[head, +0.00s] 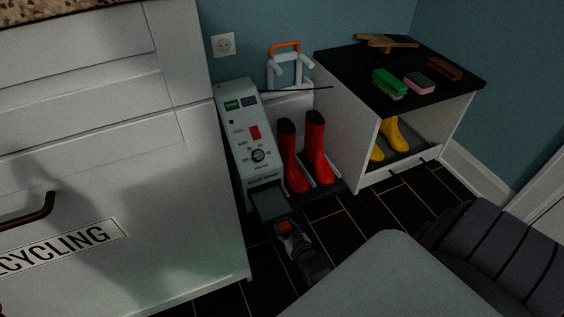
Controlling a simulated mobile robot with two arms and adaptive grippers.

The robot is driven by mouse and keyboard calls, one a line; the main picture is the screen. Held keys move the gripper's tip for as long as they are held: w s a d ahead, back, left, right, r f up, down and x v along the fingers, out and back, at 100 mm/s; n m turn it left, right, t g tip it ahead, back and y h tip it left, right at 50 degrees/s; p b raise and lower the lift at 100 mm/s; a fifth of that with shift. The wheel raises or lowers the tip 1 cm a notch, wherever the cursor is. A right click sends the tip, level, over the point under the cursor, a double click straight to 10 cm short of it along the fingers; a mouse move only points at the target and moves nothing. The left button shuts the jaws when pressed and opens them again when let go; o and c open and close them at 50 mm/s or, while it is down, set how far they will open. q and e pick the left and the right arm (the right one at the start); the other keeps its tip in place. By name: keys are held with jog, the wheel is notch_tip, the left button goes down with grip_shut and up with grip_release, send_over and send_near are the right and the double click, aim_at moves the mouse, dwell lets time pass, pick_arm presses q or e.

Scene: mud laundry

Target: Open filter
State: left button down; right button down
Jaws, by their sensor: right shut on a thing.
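The boot-cleaning machine (233,125) is a pale upright unit with a dial and a red switch. At its foot a grey filter drawer (277,203) sticks out at the front, low over the dark floor. An orange handle (284,226) is at the drawer's front end. My right gripper (286,229) is shut on this handle, and its fingers hide part of it. The inside of the drawer is too dark to make out. My left gripper is out of view.
Red boots (317,150) stand on the machine's tray. A white cabinet (351,130) with a black top holds brushes, with yellow boots (395,133) inside. A white recycling cabinet (110,180) stands close on the left. Some dark floor (405,205) is clear at right.

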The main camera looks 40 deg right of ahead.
jog(key=shift+f, duration=0.1)
jog(key=c, duration=0.6)
grip_release()
jog(key=shift+o, duration=0.2)
jog(key=v, duration=1.2)
jog(key=shift+a, duration=0.1)
